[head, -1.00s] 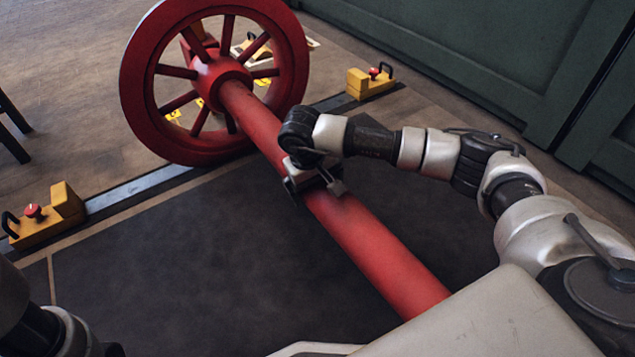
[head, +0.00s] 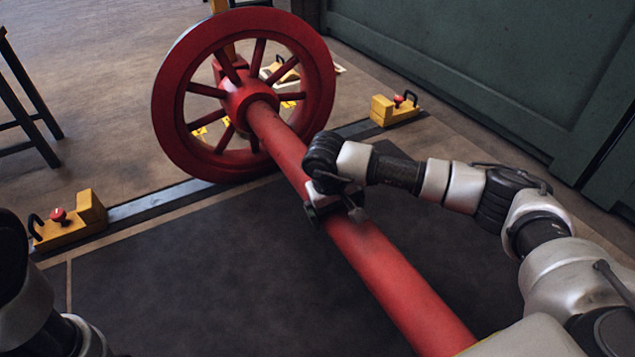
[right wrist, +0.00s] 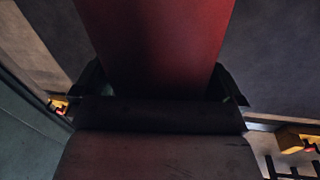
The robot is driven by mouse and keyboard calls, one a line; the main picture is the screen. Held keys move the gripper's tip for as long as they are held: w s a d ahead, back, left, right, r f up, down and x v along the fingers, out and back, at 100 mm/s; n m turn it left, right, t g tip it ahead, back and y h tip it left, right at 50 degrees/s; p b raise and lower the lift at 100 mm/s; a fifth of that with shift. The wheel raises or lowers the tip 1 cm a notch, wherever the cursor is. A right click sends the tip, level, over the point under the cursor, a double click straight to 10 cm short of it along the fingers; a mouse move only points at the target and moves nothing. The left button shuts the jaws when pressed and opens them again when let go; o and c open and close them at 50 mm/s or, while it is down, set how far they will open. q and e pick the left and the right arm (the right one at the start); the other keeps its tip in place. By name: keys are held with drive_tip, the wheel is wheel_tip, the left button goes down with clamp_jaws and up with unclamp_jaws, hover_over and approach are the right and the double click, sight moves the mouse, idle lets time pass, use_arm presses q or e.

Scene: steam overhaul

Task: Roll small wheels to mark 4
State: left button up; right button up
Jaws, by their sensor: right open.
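The red spoked wheel (head: 171,130) stands upright on the grey rail (head: 150,207) in the head view. Its thick red axle (head: 390,275) runs from the hub toward me at lower right; no second wheel shows. My right gripper (head: 335,208) is open at the axle, with its fingers on either side of it. In the right wrist view the axle (right wrist: 155,45) lies between the fingers; I cannot tell whether they touch it. Yellow floor marks (head: 200,130) show partly between the spokes, their numbers unreadable. My left arm shows at lower left, its gripper out of view.
A yellow block with a red knob and black handle (head: 92,208) sits on the rail at left. A similar block (head: 381,108) sits at right. A green cabinet wall (head: 470,60) stands behind at right. A dark stool (head: 20,100) is at far left. The dark mat (head: 200,280) is clear.

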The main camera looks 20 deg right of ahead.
drive_tip(key=shift+s+d+f+n+y, duration=0.15)
drive_tip(key=shift+s+d+n+y, duration=0.25)
drive_tip(key=shift+n+y, duration=0.5)
drive_tip(key=r+p, duration=0.2)
drive_tip(key=r, duration=0.2)
drive_tip(key=r+p, duration=0.2)
drive_tip(key=r, duration=0.2)
drive_tip(key=d+r+p, duration=0.1)
drive_tip(key=r+p, duration=0.2)
drive_tip(key=r, duration=0.1)
drive_tip(key=shift+w+r, duration=0.2)
drive_tip(key=shift+w, duration=0.1)
drive_tip(key=w+a+r+m+t+y+p, duration=0.1)
drive_tip(key=a+r+m+t+y+p, duration=0.1)
drive_tip(key=a+r+m+y+p, duration=0.2)
drive_tip(key=a+r+m+t+y+p, duration=0.2)
drive_tip(key=a+m+y+p, duration=0.7)
drive_tip(key=m+p, duration=0.9)
wheel_tip(320, 180, up, 2)
drive_tip(key=m+y, duration=0.1)
drive_tip(key=m, duration=0.3)
drive_tip(key=shift+w+a+p, duration=0.35)
drive_tip(key=shift+p, duration=0.05)
